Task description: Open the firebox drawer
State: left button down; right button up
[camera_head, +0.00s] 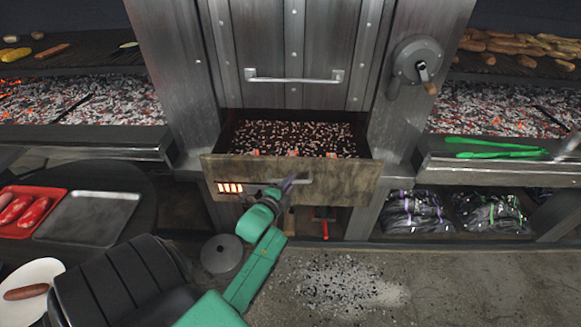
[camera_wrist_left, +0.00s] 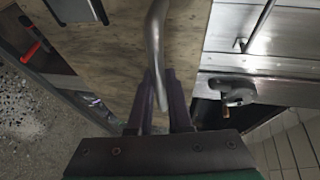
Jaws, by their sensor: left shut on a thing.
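The firebox drawer (camera_head: 330,180) stands pulled out below the grey metal door, with its interior of dark and pale coals (camera_head: 290,138) showing from above. Its front is a worn brownish panel, which also fills the upper middle of the left wrist view (camera_wrist_left: 115,50). My left gripper (camera_head: 290,184) is at the middle of the drawer front, shut on the drawer's metal handle (camera_head: 306,181). In the left wrist view the curved handle bar (camera_wrist_left: 155,45) runs down between the two dark fingers (camera_wrist_left: 160,100). My right gripper is not in view.
A closed door with a bar handle (camera_head: 293,79) is above the drawer. A crank wheel (camera_head: 417,60) is on the right post. Green tongs (camera_head: 495,148) lie on the right ledge, above bagged charcoal (camera_head: 415,212). Trays (camera_head: 90,217) stand at left. Ash (camera_head: 335,285) lies on the floor.

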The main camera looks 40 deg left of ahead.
pick_arm(q)
jog(key=shift+s+f, duration=0.1)
jog(key=shift+f, duration=0.1)
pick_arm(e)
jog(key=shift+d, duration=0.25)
pick_arm(q)
jog(key=c, duration=1)
grip_release()
jog(key=shift+o, duration=0.8)
jog(key=shift+r, duration=0.15)
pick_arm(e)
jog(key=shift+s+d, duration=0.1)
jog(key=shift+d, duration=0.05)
pick_arm(q)
jog(key=b+v, duration=0.1)
jog(key=v, duration=1.3)
jog(key=shift+s+d, duration=0.15)
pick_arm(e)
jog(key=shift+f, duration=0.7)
